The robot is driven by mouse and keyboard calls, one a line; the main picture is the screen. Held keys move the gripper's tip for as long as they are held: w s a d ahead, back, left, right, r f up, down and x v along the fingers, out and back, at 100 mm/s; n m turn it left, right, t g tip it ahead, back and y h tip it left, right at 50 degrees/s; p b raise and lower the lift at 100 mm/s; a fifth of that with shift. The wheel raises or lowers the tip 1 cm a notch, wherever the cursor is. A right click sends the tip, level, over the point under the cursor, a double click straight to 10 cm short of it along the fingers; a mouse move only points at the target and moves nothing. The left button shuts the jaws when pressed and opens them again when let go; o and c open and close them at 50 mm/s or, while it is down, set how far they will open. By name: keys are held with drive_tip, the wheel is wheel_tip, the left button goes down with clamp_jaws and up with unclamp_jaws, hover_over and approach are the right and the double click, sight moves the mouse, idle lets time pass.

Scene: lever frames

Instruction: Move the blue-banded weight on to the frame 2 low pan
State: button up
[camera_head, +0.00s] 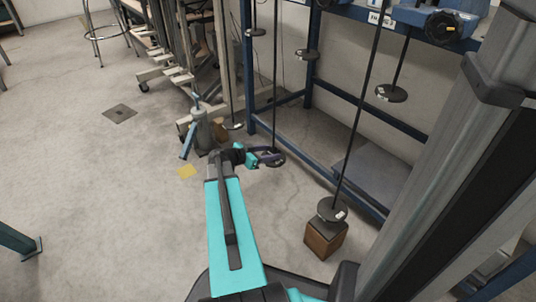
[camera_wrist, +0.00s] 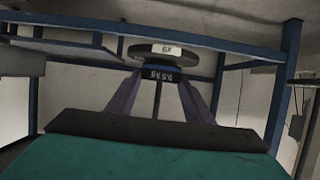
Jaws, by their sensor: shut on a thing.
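My gripper (camera_head: 269,155) has purple fingers and reaches a dark round pan (camera_head: 276,162) low on a hanging rod (camera_head: 276,75). In the wrist view the fingers (camera_wrist: 157,76) are shut on a dark weight (camera_wrist: 170,76) marked 0.5 kg, with its text upside down. The weight is against the pan's disc (camera_wrist: 148,49), which carries a white tag. A white sign (camera_head: 381,20) on the blue frame is too small to read surely.
Another low pan (camera_head: 332,209) is at a wooden block (camera_head: 325,238) on the floor to the right. Higher pans hang at the back (camera_head: 307,55) and right (camera_head: 391,93). Blue frame bars (camera_head: 279,115) stand behind my gripper. The floor at left is mostly clear.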

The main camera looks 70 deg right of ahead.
drive_tip(key=shift+f+b, duration=0.2)
drive_tip(key=shift+b, duration=0.15)
idle(0.4)
drive_tip(key=o, duration=1.3)
drive_tip(key=shift+a, duration=0.15)
drive_tip(key=b+v, duration=0.1)
drive_tip(key=v, duration=0.5)
drive_tip(key=shift+a+r, duration=0.15)
drive_tip(key=shift+a, duration=0.05)
idle(0.7)
drive_tip(key=shift+w, duration=0.15)
